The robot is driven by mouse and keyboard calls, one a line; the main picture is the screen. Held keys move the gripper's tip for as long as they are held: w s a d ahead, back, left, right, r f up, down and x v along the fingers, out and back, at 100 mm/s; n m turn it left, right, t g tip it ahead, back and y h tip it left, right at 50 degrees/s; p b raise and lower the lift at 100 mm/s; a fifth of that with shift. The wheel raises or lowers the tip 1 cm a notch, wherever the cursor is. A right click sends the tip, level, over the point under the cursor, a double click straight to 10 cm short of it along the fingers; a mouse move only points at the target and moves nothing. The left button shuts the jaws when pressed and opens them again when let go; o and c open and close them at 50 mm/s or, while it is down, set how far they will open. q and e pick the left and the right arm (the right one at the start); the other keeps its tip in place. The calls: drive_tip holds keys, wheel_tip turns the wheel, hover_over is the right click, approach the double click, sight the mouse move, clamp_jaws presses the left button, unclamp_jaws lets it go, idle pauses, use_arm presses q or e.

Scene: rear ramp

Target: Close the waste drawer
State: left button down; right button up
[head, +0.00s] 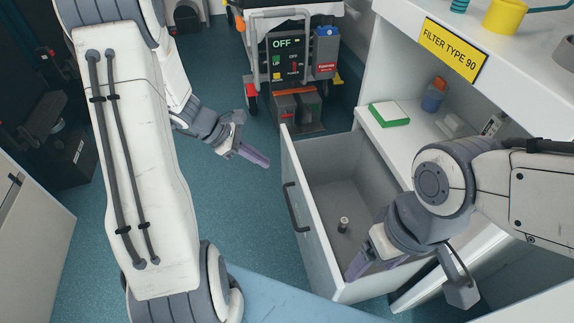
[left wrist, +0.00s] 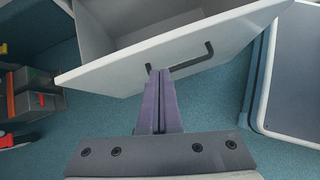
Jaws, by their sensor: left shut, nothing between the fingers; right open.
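The waste drawer (head: 312,235) is pulled open from the white cabinet, its front panel facing left with a dark bar handle (head: 294,207). A small metallic cylinder (head: 343,224) stands on the drawer floor. My left gripper (head: 254,158) is shut and empty, to the left of the drawer's front panel near its far corner. In the left wrist view, the shut fingers (left wrist: 155,78) point toward the drawer front (left wrist: 185,45), and the handle (left wrist: 193,62) shows just beyond the tips. I cannot tell whether they touch. My right gripper (head: 362,266) is open over the near part of the drawer.
The counter holds a green-and-white box (head: 389,114) and an orange-blue bottle (head: 434,94). A yellow "FILTER TYPE 90" sign (head: 452,50) marks the upper shelf. A wheeled cart (head: 290,60) stands at the back. Blue floor (head: 255,215) is clear left of the drawer.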

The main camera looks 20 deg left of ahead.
use_arm(q)
drive_tip(key=a+f+n+t, duration=0.2)
drive_tip(key=a+n, duration=0.1)
drive_tip(key=a, duration=0.2)
drive_tip(key=b+x, duration=0.2)
drive_tip(key=x, duration=0.2)
drive_tip(key=r+b+x, duration=0.1)
drive_tip(key=b+x, duration=0.1)
drive_tip(key=x, duration=0.2)
drive_tip(key=w+d+b+x, duration=0.1)
drive_tip(key=b+x, duration=0.1)
drive_tip(key=x, duration=0.2)
drive_tip(key=shift+w+d+b, duration=0.1)
drive_tip(key=shift+d+b, duration=0.05)
drive_tip(key=shift+b, duration=0.25)
drive_tip(key=shift+w+d+r, duration=0.1)
drive_tip(key=shift+w+d, duration=0.1)
drive_tip(key=shift+d, duration=0.1)
